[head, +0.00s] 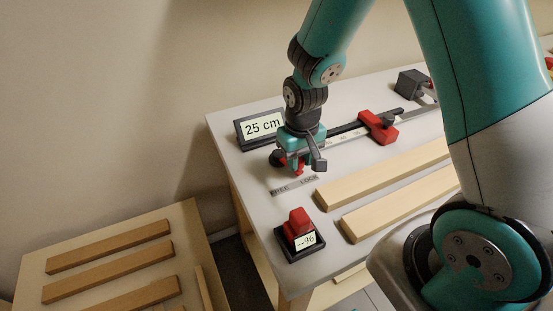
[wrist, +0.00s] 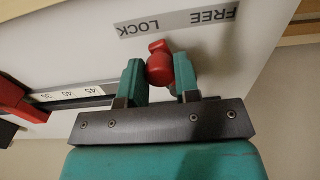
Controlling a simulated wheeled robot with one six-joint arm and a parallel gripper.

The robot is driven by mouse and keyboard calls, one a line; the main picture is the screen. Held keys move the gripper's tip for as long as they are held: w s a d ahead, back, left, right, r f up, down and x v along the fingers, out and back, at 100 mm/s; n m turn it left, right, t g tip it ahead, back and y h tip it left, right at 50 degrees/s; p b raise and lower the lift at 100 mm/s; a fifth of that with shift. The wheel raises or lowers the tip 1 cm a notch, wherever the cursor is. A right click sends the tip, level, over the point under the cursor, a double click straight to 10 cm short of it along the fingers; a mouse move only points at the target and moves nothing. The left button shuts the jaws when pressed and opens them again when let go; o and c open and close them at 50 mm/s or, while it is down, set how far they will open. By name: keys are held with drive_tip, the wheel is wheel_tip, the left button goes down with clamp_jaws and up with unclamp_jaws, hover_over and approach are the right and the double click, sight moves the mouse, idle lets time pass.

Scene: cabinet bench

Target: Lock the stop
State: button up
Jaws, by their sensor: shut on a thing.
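My gripper (head: 296,164) is at the near end of the rail on the bench, beside the FREE/LOCK label (head: 294,185). In the wrist view its two teal fingers (wrist: 159,76) are shut on a red lever knob (wrist: 160,66). The knob's small tip points toward the label (wrist: 178,21), nearer the word LOCK than FREE; its exact setting is hard to tell. The red lever shows only partly in the head view (head: 299,167), under my gripper. A red stop block (head: 378,127) with a dark knob sits farther along the rail; its edge shows in the wrist view (wrist: 18,98).
Wooden strips (head: 385,173) lie to the right. A lower table (head: 110,262) at left holds more strips.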

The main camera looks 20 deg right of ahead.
drive_tip(key=shift+w+d, duration=0.35)
drive_tip(key=shift+d, duration=0.5)
drive_tip(key=shift+w+d, duration=0.25)
drive_tip(key=shift+d, duration=0.1)
drive_tip(key=o, duration=0.7)
wheel_tip(320, 180, up, 9)
drive_tip(key=p, duration=0.8)
